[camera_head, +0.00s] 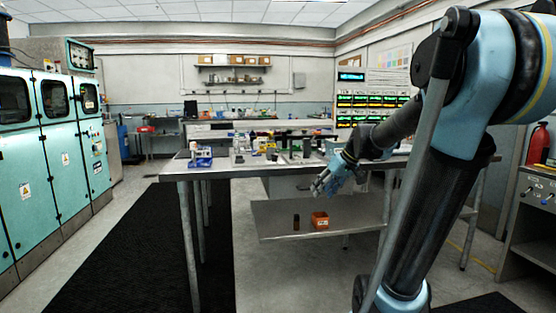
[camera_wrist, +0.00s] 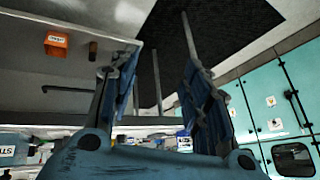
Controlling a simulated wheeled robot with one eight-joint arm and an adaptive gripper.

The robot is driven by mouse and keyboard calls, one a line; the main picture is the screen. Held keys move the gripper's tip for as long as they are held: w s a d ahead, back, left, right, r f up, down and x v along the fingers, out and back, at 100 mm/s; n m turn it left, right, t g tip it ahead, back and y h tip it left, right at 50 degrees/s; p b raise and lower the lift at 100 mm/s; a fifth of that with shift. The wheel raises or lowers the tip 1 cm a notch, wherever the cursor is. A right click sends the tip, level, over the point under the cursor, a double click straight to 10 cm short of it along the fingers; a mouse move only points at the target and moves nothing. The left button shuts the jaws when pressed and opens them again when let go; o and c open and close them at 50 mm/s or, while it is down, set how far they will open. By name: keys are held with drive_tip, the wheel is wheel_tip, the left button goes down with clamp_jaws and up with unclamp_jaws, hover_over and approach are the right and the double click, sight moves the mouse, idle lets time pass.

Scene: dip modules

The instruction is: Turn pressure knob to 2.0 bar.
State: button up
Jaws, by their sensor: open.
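No pressure knob can be made out for certain in either view. A grey cabinet (camera_head: 538,190) at the right edge carries small dark knobs or dials, too small to read. My gripper (camera_head: 324,183) hangs in front of the long table, pointing down and left, far from that cabinet. In the wrist view my gripper (camera_wrist: 155,66) shows two blue ridged fingers standing apart with nothing between them. The wrist picture looks upside down.
The long table (camera_head: 225,172) holds bottles, boxes and tools. Its lower shelf (camera_head: 270,225) bears an orange bin (camera_head: 320,221) and a small dark object (camera_head: 296,221). Teal cabinets (camera_head: 55,150) stand left, a lit panel (camera_head: 373,100) behind. The black mat (camera_head: 130,250) is clear.

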drive_tip(key=w+a+r+n+t+y, duration=0.1)
drive_tip(key=w+a+r, duration=0.15)
drive_tip(key=w, duration=0.55)
drive_tip(key=w+a+r+n+y, duration=0.2)
drive_tip(key=w+r, duration=0.2)
drive_tip(key=w, duration=0.4)
drive_tip(key=n+t+y, duration=0.2)
drive_tip(key=n+y, duration=0.1)
approach(278, 162)
drive_tip(key=s+d+r, duration=0.3)
drive_tip(key=d+r, duration=0.2)
drive_tip(key=r, duration=0.1)
drive_tip(key=x, duration=1.6)
drive_tip(key=shift+a+f, duration=0.1)
drive_tip(key=shift+m, duration=0.3)
clamp_jaws()
